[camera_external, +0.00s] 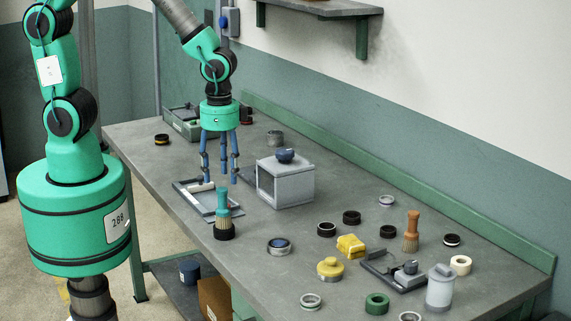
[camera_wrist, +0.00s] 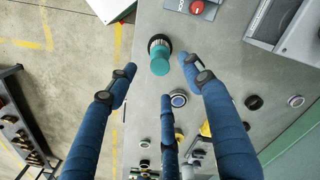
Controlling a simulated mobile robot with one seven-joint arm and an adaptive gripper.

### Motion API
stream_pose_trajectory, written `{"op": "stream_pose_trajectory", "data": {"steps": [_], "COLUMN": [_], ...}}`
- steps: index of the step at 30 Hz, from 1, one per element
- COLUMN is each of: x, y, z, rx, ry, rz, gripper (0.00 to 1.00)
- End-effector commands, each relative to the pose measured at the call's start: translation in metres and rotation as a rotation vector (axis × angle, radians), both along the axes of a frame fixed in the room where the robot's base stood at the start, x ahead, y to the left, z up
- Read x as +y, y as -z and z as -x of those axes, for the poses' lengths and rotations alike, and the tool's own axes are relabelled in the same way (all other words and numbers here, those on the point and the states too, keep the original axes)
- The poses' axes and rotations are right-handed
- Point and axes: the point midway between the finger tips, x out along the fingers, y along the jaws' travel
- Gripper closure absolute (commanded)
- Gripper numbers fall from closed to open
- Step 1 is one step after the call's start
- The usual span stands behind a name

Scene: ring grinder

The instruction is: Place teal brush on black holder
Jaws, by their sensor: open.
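The teal brush (camera_external: 222,203) stands upright, bristles down, in the black holder (camera_external: 224,231) near the front edge of the workbench. Its lower end meets the round holder; how deep it sits cannot be told. In the wrist view the teal brush (camera_wrist: 160,66) shows with its handle toward the camera and the black holder (camera_wrist: 160,39) around its far end. My gripper (camera_external: 220,173) has three blue fingers, spread open and empty. It hangs above the bench, apart from the brush, with its fingertips higher than the handle top.
A grey box (camera_external: 286,188) with a blue knob stands right of the brush, and a flat tray (camera_external: 196,199) lies beside it. Several rings, a yellow block (camera_external: 351,246), a wooden brush (camera_external: 411,232) and a grey canister (camera_external: 440,287) crowd the right side.

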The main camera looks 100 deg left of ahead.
Motion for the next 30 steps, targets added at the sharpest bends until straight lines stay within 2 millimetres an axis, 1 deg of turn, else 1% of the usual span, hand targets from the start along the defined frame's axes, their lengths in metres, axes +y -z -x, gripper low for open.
{"op": "stream_pose_trajectory", "data": {"steps": [5,8,11,14,16,20,21,24,30], "x": [-0.001,-0.003,-0.007,-0.012,-0.016,-0.026,-0.028,-0.036,-0.048], "y": [-0.006,-0.019,-0.041,-0.070,-0.094,-0.140,-0.153,-0.184,-0.238], "z": [0.000,0.000,0.001,0.005,0.010,0.025,0.031,0.047,0.085], "rx": [-0.009,-0.026,-0.057,-0.096,-0.130,-0.200,-0.220,-0.273,-0.378], "ry": [0.003,0.009,0.019,0.032,0.045,0.070,0.077,0.097,0.133], "rz": [-0.002,-0.004,-0.007,-0.011,-0.015,-0.021,-0.023,-0.027,-0.034], "gripper": [0.49,0.49,0.49,0.49,0.49,0.49,0.49,0.49,0.49]}}
